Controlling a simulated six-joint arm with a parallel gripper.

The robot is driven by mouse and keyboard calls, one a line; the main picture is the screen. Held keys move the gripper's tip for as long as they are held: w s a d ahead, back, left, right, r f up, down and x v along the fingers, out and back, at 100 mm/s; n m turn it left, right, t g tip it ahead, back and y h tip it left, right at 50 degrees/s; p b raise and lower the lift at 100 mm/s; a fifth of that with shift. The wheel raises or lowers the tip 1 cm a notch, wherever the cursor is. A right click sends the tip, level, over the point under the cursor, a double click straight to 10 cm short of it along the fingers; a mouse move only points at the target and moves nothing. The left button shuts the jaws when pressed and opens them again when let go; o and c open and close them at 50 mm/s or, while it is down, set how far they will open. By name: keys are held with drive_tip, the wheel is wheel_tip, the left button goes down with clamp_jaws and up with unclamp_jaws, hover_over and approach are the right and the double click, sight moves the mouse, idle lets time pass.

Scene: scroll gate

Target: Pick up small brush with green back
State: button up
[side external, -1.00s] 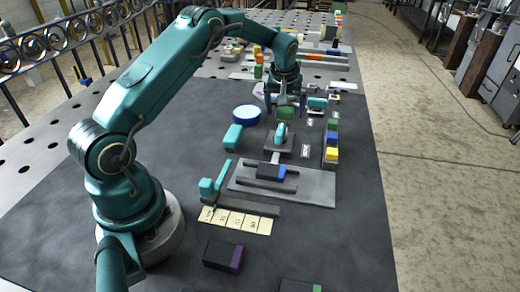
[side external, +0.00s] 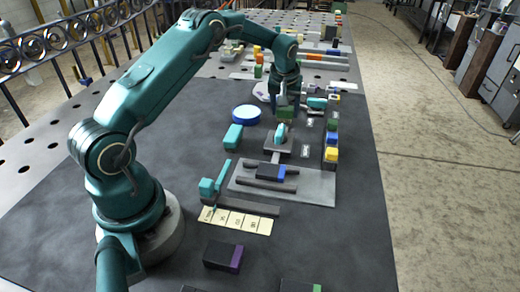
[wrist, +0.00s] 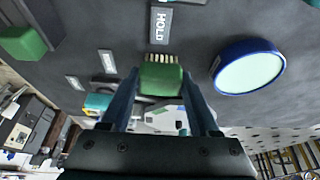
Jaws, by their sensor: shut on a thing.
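The small brush with the green back (wrist: 161,78) is between the fingertips of my gripper (wrist: 163,92) in the wrist view, with its pale bristles showing beyond the green. In the side external view the green back (side external: 285,112) shows low between the fingers of my gripper (side external: 286,104). My gripper points down and is shut on the brush. The brush is close to the dark mat; I cannot tell whether it touches it.
A round blue-rimmed dish (side external: 246,114) stands left of the brush and a teal block (side external: 233,137) lies nearer. A grey fixture with a teal part (side external: 280,134) sits just in front. A row of coloured blocks (side external: 331,139) stands right. A HOLD label (wrist: 160,24) lies nearby.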

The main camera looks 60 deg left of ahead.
wheel_tip(320, 180, up, 4)
drive_tip(key=shift+a, duration=0.1)
drive_tip(key=s+a+r, duration=0.6)
drive_tip(key=s+a, duration=0.1)
drive_tip(key=s, duration=0.2)
drive_tip(key=shift+r, duration=0.3)
drive_tip(key=shift+a, duration=0.1)
drive_tip(key=o, duration=0.5)
drive_tip(key=c, duration=0.3)
drive_tip(key=shift+w+f, duration=0.15)
drive_tip(key=shift+f, duration=1.75)
drive_tip(key=shift+w+f, duration=0.1)
drive_tip(key=shift+f, duration=1.8)
drive_tip(key=shift+c, duration=0.2)
drive_tip(key=shift+f, duration=0.65)
